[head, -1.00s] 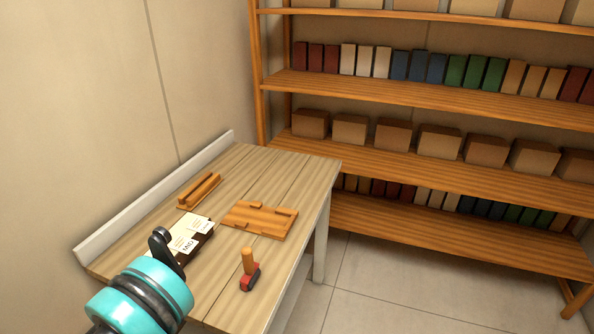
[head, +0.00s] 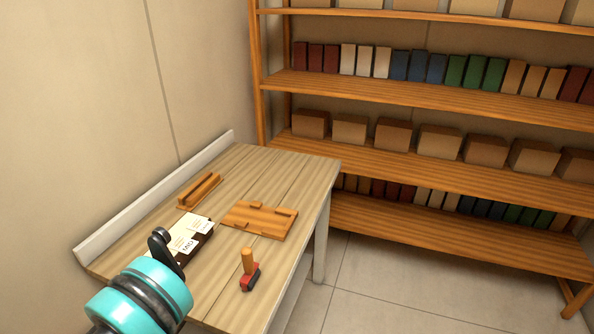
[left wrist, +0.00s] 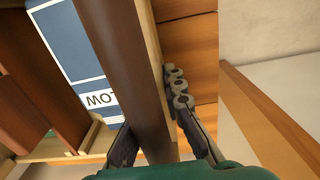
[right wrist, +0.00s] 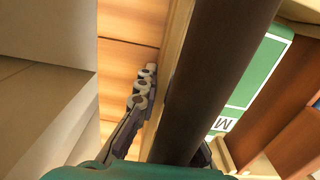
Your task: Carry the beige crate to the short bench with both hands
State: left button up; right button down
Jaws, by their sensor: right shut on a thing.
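The beige crate (left wrist: 148,40) shows only in the wrist views, close up and partly cut off. A dark brown bar (left wrist: 125,60) runs along its pale wall. My left gripper (left wrist: 150,105) has a finger on each side of the bar and wall; I cannot tell if it is squeezing. In the right wrist view, my right gripper (right wrist: 172,115) is shut on the other stretch of crate wall (right wrist: 178,45), one finger largely hidden behind the bar. Blue-and-white (left wrist: 75,45) and green-and-white (right wrist: 255,75) lettered items show beside the wall. The short bench cannot be identified.
In the head view, a wooden table (head: 285,165) holds a slotted board (head: 262,222), a small rack (head: 198,192), labelled cards (head: 190,235) and a stamp-like tool (head: 249,272). A long shelf unit (head: 440,85) with boxes stands behind. Floor (head: 400,285) is clear at right.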

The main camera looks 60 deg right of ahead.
pick_arm(q)
jog(key=o, duration=0.4)
jog(key=shift+c, duration=0.2)
pick_arm(e)
jog(key=c, duration=1.6)
grip_release()
